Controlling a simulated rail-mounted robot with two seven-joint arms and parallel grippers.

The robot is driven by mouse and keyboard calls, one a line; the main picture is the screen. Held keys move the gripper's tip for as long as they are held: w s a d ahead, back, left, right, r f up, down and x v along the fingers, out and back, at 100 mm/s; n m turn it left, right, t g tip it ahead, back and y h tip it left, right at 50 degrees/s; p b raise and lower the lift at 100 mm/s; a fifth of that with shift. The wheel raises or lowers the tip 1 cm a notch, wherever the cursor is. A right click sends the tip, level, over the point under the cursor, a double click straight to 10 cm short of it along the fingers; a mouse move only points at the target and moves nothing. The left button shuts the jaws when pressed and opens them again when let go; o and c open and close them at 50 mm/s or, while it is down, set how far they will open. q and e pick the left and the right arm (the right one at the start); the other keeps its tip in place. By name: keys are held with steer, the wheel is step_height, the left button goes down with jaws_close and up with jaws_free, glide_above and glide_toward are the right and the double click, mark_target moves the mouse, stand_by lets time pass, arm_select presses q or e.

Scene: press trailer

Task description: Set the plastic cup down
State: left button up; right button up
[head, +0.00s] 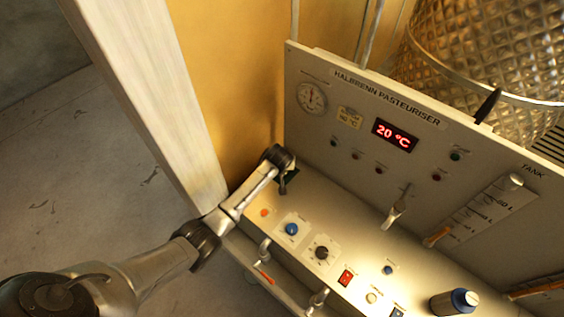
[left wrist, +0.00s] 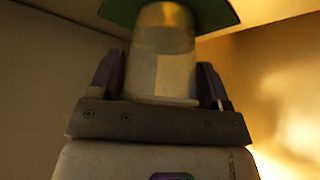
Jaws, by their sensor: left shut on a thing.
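The plastic cup (left wrist: 162,72) shows in the left wrist view as a pale, slightly tapered cup between the two fingers of my left gripper (left wrist: 160,85). The gripper is shut on it. A flat green piece (left wrist: 218,14) lies just beyond the cup's far end; I cannot tell whether they touch. In the head view my left gripper (head: 284,180) is at the left end of the pasteuriser's ledge, over a small dark green patch. The cup cannot be made out there, hidden by the gripper. My right gripper is not in view.
The upright panel (head: 330,75) with a red 20 °C display (head: 394,135) stands behind the ledge. A pale post (head: 150,80) stands at left.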

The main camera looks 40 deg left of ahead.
arm_select(q)
steer(key=shift+f, duration=0.15)
steer(key=o, duration=1)
steer(key=shift+s+r, duration=0.1)
steer(key=shift+r, duration=0.35)
steer(key=p+v, duration=0.1)
steer(key=v, duration=1)
steer(key=shift+d, duration=0.15)
steer(key=s+d+f+m+h, duration=0.1)
steer(key=s+d+f+m, duration=0.15)
steer(key=s, duration=0.45)
steer(key=s+d+f+m, duration=0.1)
steer(key=s+d+f, duration=0.3)
steer(key=s, duration=0.4)
steer(key=s+d+r+m+g+h, duration=0.1)
steer(key=s+d+m, duration=0.1)
steer(key=s, duration=0.8)
steer(key=s+d+m+g+h, duration=0.1)
steer(key=s+d+m, duration=0.2)
steer(key=s, duration=0.6)
steer(key=shift+s+d+r+h, duration=0.3)
steer(key=shift+s+d+r, duration=0.05)
steer(key=shift+d, duration=0.5)
